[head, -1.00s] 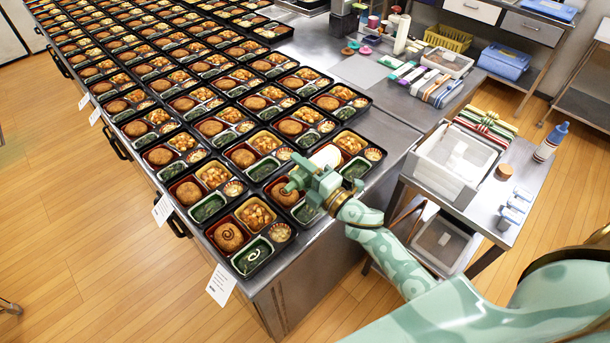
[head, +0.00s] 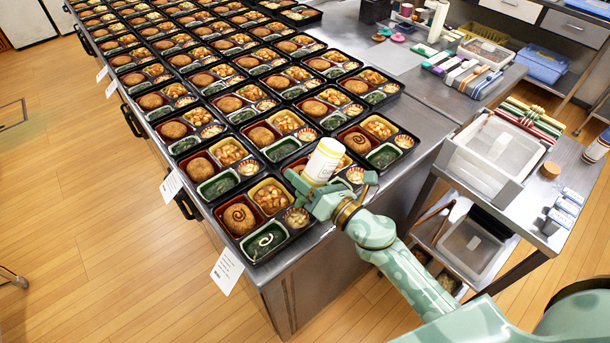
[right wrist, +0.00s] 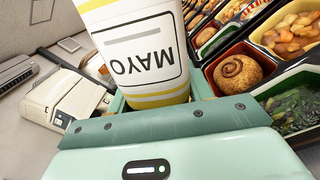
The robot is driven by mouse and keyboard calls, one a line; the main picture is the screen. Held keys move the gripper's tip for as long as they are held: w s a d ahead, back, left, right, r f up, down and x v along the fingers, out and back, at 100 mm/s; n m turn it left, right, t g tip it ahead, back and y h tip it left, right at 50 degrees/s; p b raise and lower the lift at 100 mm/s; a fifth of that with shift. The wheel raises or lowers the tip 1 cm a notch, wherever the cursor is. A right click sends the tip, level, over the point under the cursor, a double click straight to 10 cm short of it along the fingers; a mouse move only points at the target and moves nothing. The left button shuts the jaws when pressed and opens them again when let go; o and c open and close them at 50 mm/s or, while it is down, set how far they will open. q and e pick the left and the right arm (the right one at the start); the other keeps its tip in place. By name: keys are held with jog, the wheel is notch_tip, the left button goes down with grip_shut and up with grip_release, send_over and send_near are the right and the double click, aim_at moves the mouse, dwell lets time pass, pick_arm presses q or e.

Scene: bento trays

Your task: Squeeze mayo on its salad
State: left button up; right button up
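My right gripper (head: 325,193) is shut on the mayo bottle (head: 324,161), white with a yellow band, held tilted above the bento trays near the table edge. In the right wrist view the bottle (right wrist: 140,55) fills the middle, its MAYO label upside down; its nozzle is not visible. The front tray (head: 256,262) has a dark spiral on its croquette and a white mayo squiggle on its green salad (head: 263,241). Another green salad (head: 383,156), right of the bottle, shows no mayo; a sauce-swirled croquette (head: 357,142) sits beside it. The bottle and gripper partly hide a tray beneath.
Rows of similar bento trays cover the table to the back left. A side cart with a clear bin (head: 497,140) stands right of my arm. Stacked coloured boxes (head: 462,75) lie at the table's back right. White tags (head: 227,271) hang off the table's left edge.

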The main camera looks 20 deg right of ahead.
dwell(0.4)
jog(key=c, duration=0.4)
jog(key=shift+s+d, duration=0.15)
jog(key=shift+s, duration=0.3)
jog(key=shift+w, duration=0.2)
jog(key=shift+w+a, duration=0.3)
jog(key=shift+w, duration=0.35)
jog(key=o, duration=0.4)
jog(key=shift+r, duration=0.15)
